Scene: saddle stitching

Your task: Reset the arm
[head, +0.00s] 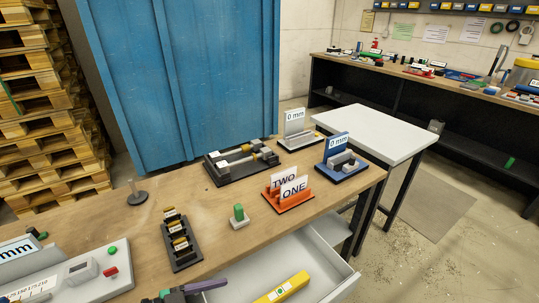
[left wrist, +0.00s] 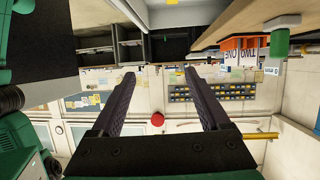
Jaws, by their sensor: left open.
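My left gripper (left wrist: 160,76) shows in the left wrist view with its two dark fingers spread apart and nothing between them. In the head view, a purple-and-dark part with a bit of green, which looks like my left gripper (head: 188,290), shows at the bottom edge, in front of the workbench (head: 120,215) and by the open drawer. Its fingertips are hard to make out there. In the left wrist view the bench edge (left wrist: 240,22) and the orange holder (left wrist: 232,43) appear upside down at the upper right, apart from the fingers. My right gripper is in neither view.
The bench holds an orange holder with cards (head: 290,202), a black fixture (head: 242,162), a black rack (head: 182,245), a green-topped block (head: 239,215) and two "0 mm" stands. The open drawer (head: 335,280) holds a yellow level (head: 282,288). A white side table (head: 370,130) is clear.

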